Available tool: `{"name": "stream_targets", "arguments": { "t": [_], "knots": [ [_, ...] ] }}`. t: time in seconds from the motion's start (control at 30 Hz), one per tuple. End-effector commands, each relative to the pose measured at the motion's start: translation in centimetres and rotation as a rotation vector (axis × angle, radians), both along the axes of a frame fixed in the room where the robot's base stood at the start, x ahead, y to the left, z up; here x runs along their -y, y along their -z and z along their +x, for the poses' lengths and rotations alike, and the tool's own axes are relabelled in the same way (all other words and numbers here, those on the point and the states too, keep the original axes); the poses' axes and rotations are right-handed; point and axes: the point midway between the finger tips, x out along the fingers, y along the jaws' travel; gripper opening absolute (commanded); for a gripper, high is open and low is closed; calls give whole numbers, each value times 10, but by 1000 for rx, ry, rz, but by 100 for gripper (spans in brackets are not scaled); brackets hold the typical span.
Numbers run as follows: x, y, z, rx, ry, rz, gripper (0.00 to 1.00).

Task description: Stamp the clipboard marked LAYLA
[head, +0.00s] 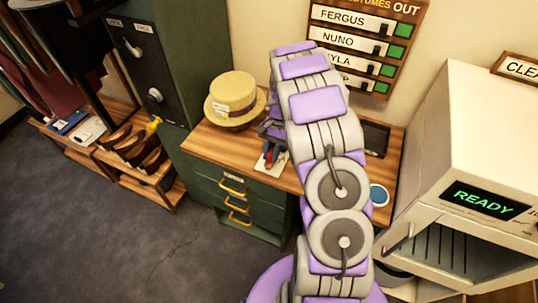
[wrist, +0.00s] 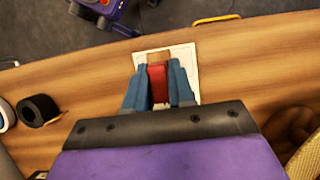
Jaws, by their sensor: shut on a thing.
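My gripper (wrist: 158,85) is shut on a red block (wrist: 157,80), probably the stamp's handle, between its blue fingers. In the head view my gripper (head: 271,155) is over the wooden desk, partly hidden by my arm. A white sheet or card (wrist: 183,52) lies on the desk under the fingertips; it also shows in the head view (head: 263,168). A small brown part shows just beyond the red block; I cannot tell whether it belongs to the held thing or the sheet. I cannot tell whether they touch. No name is legible on the sheet.
A straw hat (head: 233,100) sits left on the desk (head: 205,139). A dark tray (head: 376,138) and blue round item (head: 379,196) are right of my arm. A wall board (head: 352,42) lists names, one partly hidden, ending "YLA". A white machine (head: 480,150) reading READY stands right.

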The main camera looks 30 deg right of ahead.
Motion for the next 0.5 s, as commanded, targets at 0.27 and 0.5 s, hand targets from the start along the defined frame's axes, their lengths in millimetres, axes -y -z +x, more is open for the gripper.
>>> {"name": "stream_targets", "arguments": {
  "t": [0.27, 0.5],
  "knots": [
    [-6, -24, 1, 3, -2, -6, 4],
    [-2, -41, 0, 0, -1, -1, 4]
  ]
}}
